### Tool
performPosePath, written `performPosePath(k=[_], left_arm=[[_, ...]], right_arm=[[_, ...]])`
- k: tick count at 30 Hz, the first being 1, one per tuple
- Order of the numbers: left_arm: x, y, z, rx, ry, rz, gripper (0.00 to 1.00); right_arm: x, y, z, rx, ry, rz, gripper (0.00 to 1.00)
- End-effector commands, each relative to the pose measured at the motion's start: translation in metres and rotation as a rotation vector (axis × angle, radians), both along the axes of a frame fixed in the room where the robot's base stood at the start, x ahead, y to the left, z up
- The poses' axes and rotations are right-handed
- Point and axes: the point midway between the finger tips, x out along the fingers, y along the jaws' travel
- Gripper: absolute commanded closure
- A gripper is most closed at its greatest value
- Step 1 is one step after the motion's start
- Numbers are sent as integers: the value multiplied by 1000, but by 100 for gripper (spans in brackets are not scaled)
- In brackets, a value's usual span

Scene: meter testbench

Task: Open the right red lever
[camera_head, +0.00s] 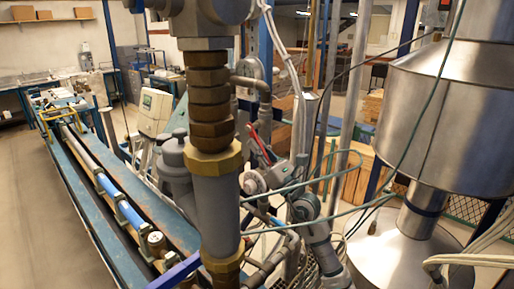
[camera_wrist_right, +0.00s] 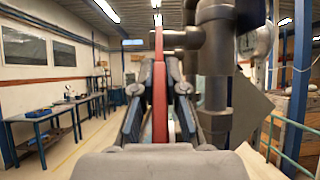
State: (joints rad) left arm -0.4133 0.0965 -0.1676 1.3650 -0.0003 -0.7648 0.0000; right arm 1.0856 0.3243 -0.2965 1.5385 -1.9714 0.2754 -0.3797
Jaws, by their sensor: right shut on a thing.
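The right red lever (camera_wrist_right: 159,75) stands upright in the middle of the right wrist view, between the two fingers of my right gripper (camera_wrist_right: 159,92). The fingers are shut on it from both sides. In the head view a short slanted stretch of the red lever (camera_head: 260,146) shows just right of the thick vertical pipe. My right arm reaches there from the lower right, and my right gripper (camera_head: 254,182) is partly hidden by pipes and cables. My left gripper is not in view.
A thick vertical pipe with brass fittings (camera_head: 213,200) stands close in front. A large steel vessel (camera_head: 445,110) stands at the right. Green cables (camera_head: 335,180) cross near my right arm. A long blue bench (camera_head: 80,185) runs along the left, beside open floor.

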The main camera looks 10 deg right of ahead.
Motion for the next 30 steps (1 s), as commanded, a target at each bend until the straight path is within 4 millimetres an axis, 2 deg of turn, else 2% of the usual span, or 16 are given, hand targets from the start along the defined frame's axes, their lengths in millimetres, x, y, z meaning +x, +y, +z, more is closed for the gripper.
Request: performPosePath(k=[1, 2, 3, 4, 5, 13, 17, 30], left_arm=[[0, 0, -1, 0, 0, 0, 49], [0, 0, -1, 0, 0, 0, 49], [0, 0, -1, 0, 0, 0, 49], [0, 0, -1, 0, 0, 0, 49], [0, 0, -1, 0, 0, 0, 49], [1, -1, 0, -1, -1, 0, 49], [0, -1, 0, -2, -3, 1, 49], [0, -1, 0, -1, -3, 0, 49]], right_arm=[[3, 3, -9, -9, 16, 5, 100], [3, 3, -9, -9, 16, 5, 84], [3, 3, -9, -9, 15, 4, 74], [3, 3, -8, -8, 14, 4, 66], [2, 3, -7, -7, 13, 3, 62], [1, 1, -3, -4, 6, 1, 62], [-5, -4, -8, -2, 6, 1, 62], [-64, -44, -63, -5, 10, 0, 62]])
